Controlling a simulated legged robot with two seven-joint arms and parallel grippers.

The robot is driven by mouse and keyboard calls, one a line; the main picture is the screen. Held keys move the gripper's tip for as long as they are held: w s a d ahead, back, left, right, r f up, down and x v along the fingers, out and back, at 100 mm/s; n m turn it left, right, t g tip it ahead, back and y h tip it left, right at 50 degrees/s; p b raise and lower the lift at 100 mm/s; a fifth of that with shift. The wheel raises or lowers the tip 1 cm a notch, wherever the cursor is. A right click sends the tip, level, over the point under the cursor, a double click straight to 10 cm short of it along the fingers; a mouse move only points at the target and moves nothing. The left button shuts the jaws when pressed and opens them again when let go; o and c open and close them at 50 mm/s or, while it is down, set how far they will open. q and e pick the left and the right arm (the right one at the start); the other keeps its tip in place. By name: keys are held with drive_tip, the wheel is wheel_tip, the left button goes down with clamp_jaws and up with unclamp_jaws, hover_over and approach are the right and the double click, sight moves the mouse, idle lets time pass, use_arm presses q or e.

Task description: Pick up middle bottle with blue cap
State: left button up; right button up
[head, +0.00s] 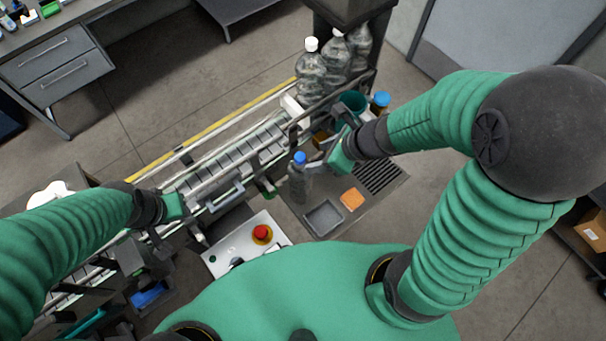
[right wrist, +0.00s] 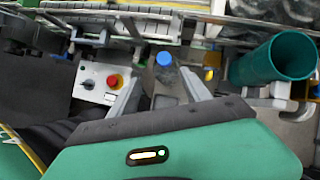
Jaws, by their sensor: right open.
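A clear bottle with a blue cap (head: 299,178) stands upright on the grey work surface beside the conveyor. My right gripper (head: 316,165) is open just right of this bottle. In the right wrist view, the blue-capped bottle (right wrist: 166,72) shows between the two spread fingers (right wrist: 160,92); I cannot tell whether either touches it. A second, amber bottle with a blue cap (head: 380,103) stands farther back, right of the green cup. My left gripper (head: 174,206) is over the conveyor at the left; its fingers are not clear.
The conveyor (head: 230,155) runs diagonally behind the bottle. Large clear bottles with white caps (head: 311,70) stand at its far end. A green cup (head: 352,101), an orange block (head: 352,199), a grey tray (head: 323,217) and a red-button panel (head: 235,252) are near the bottle.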

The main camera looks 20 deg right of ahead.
sight(302, 155)
drive_tip(key=x, duration=0.3)
drive_tip(key=w+b+x, duration=0.1)
drive_tip(key=x, duration=0.3)
drive_tip(key=b+x, duration=0.1)
drive_tip(key=x, duration=0.2)
drive_tip(key=shift+w+d, duration=0.25)
drive_tip(key=shift+w, duration=0.2)
drive_tip(key=f, duration=0.1)
drive_tip(key=a+f, duration=0.1)
drive_tip(key=f, duration=0.1)
drive_tip(key=shift+w+a, duration=0.1)
drive_tip(key=shift+w, duration=0.15)
drive_tip(key=shift+a+f, duration=0.15)
drive_tip(key=shift+f, duration=0.05)
drive_tip(key=shift+w+a+f, duration=0.1)
drive_tip(key=shift+w, duration=0.1)
drive_tip(key=shift+c, duration=0.9)
drive_tip(key=shift+w, duration=0.2)
drive_tip(key=c, duration=0.5)
drive_tip(key=shift+s, duration=0.15)
clamp_jaws()
use_arm(q)
drive_tip(key=x, duration=0.4)
drive_tip(key=shift+d, duration=0.1)
drive_tip(key=shift+w, duration=0.1)
